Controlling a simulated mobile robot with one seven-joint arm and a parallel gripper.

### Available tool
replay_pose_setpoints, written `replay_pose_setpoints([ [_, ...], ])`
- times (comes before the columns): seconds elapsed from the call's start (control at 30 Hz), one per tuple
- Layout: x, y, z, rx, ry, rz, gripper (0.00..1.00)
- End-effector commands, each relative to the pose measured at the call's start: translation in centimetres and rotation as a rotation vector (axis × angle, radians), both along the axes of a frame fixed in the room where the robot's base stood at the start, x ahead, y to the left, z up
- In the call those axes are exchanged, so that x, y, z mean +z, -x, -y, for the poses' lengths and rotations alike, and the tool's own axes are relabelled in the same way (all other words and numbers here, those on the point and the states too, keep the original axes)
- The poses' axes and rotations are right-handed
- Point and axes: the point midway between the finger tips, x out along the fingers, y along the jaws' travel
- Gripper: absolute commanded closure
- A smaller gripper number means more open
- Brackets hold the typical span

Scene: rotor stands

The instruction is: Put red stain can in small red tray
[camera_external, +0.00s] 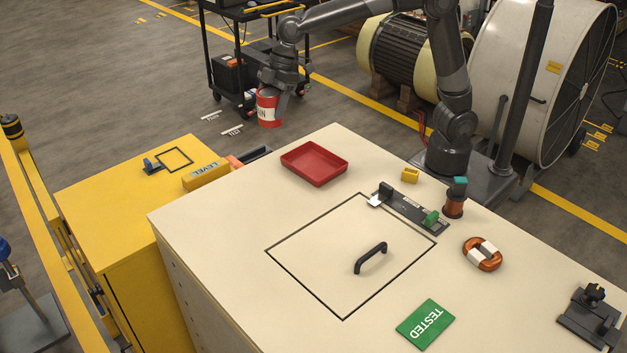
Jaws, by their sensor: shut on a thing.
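The red stain can (268,107) has a white label with dark letters and looks upright. My gripper (281,92) is shut on it and holds it in the air, beyond the far edge of the cream worktop. The fingertips are small and partly hidden by the can. The small red tray (314,163) lies flat on the worktop near its far left corner. It looks empty. The can appears up and to the left of the tray in the picture, apart from it.
The cream worktop (215,235) also bears a black handle (371,257), a green TESTED sign (425,324), a copper coil (482,254), a yellow block (410,175) and a dark bracket strip (412,208). A yellow cabinet (110,205) with a yellow level (206,176) adjoins at left. Worktop around the tray is mostly clear.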

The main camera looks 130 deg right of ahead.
Motion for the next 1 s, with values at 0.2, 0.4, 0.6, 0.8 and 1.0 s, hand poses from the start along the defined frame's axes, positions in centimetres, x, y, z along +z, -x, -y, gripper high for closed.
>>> replay_pose_setpoints([
  [0.2, 0.4, 6.5, -1.2, -0.100, 0.002, 0.004, 0.69],
  [0.4, -0.1, 11.4, -2.4, -0.176, -0.006, 0.011, 0.69],
  [0.6, -0.7, 14.1, -3.1, -0.217, -0.015, 0.015, 0.69],
  [0.8, -1.9, 13.5, -4.3, -0.224, -0.018, 0.014, 0.69],
  [1.0, -4.6, 10.1, -7.3, -0.222, -0.017, 0.013, 0.69],
])
